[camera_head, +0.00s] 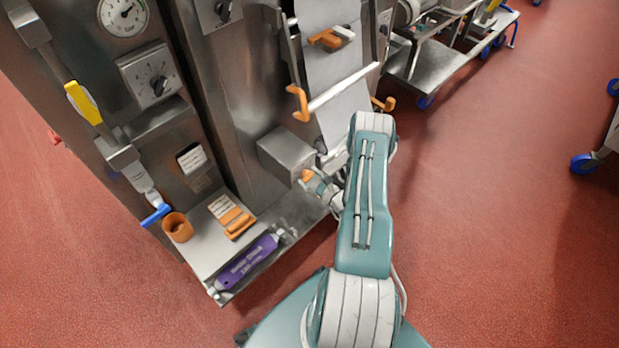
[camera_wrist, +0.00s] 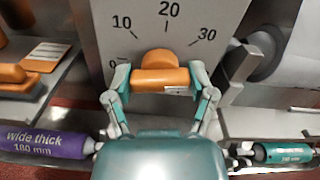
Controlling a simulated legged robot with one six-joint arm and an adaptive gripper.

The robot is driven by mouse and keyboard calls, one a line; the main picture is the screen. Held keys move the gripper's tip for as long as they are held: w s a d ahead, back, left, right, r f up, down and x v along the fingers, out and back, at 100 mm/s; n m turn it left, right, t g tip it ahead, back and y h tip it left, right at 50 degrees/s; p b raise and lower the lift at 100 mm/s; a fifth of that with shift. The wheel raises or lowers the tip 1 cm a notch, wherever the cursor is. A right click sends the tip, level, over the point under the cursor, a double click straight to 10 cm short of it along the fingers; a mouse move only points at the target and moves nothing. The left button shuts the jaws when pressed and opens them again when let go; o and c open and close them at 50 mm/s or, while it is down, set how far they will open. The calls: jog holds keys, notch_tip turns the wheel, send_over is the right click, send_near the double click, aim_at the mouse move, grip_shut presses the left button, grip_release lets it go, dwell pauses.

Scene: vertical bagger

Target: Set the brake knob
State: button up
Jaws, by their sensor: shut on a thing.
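The brake knob (camera_wrist: 160,78) is orange and sits on the face of a grey metal box (camera_wrist: 112,20) with a scale marked 0, 10, 20 and 30. Its grip bar lies nearly level across the wrist view, below the numbers. My gripper (camera_wrist: 160,75) has one finger at each end of the bar and is shut on it. In the head view the box (camera_head: 284,153) stands low on the machine. The knob (camera_head: 307,175) shows there only as a small orange patch beside my gripper (camera_head: 313,181). I cannot tell which mark the knob points at.
A purple roll labelled "wide thick 180 mm" (camera_wrist: 45,143) lies low at left, a green roll (camera_wrist: 285,152) at right. A shelf (camera_head: 200,252) holds an orange cup (camera_head: 177,228) and orange blocks (camera_head: 238,221). A film roller bar (camera_head: 343,88) is above the box.

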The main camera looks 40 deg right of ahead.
jog(key=n, duration=0.3)
jog(key=shift+n, duration=0.3)
jog(key=n, duration=0.8)
jog(key=shift+n, duration=2.2)
jog(key=o, duration=1)
jog(key=shift+s+d, duration=0.2)
jog(key=shift+s, duration=2.3)
